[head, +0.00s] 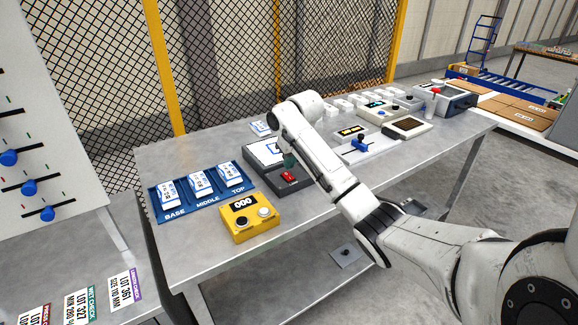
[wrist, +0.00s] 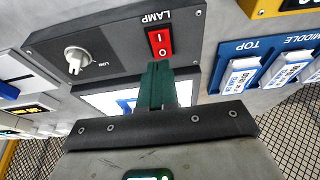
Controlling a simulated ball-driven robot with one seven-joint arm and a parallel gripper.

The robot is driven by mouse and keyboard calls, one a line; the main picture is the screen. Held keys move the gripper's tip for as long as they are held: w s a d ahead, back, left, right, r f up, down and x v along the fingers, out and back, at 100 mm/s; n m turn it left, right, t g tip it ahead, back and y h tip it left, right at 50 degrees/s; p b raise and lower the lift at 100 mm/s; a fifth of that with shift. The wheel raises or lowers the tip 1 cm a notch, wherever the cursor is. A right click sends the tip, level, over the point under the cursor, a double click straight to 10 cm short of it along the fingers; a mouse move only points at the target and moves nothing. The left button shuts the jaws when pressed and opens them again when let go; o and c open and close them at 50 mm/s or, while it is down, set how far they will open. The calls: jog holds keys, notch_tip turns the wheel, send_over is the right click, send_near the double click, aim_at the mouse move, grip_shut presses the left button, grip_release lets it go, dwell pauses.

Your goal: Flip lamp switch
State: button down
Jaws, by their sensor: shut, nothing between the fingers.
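The lamp switch is a red rocker marked I and O (wrist: 159,42) on a dark grey control box (wrist: 115,48), beside the upside-down word LAMP in the wrist view. In the head view the red switch (head: 288,176) shows on the box's front part. My gripper (wrist: 158,68) is shut, with its dark green fingers together and nothing between them. Its tips appear just below the switch in the wrist view; I cannot tell whether they touch it. In the head view my gripper (head: 290,161) is over the box, partly hidden by my arm.
A white knob (wrist: 77,58) sits on the same box, and a white panel with a blue mark (head: 268,151) lies behind. A yellow counter box (head: 249,218) and a blue tray of cards (head: 176,212) stand to the left. Several devices line the bench to the right.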

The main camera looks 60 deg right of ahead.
aim_at(290, 177)
jog(key=shift+w+f, duration=0.1)
jog(key=shift+f, duration=1.05)
jog(key=shift+w+f+p, duration=0.15)
jog(key=shift+p, duration=0.2)
jog(key=shift+f, duration=0.15)
jog(key=shift+s, duration=0.2)
jog(key=shift+s+a+f+p, duration=0.25)
jog(key=shift+s+a+p, duration=0.2)
jog(key=shift+s+p, duration=0.3)
jog(key=shift+w, duration=0.1)
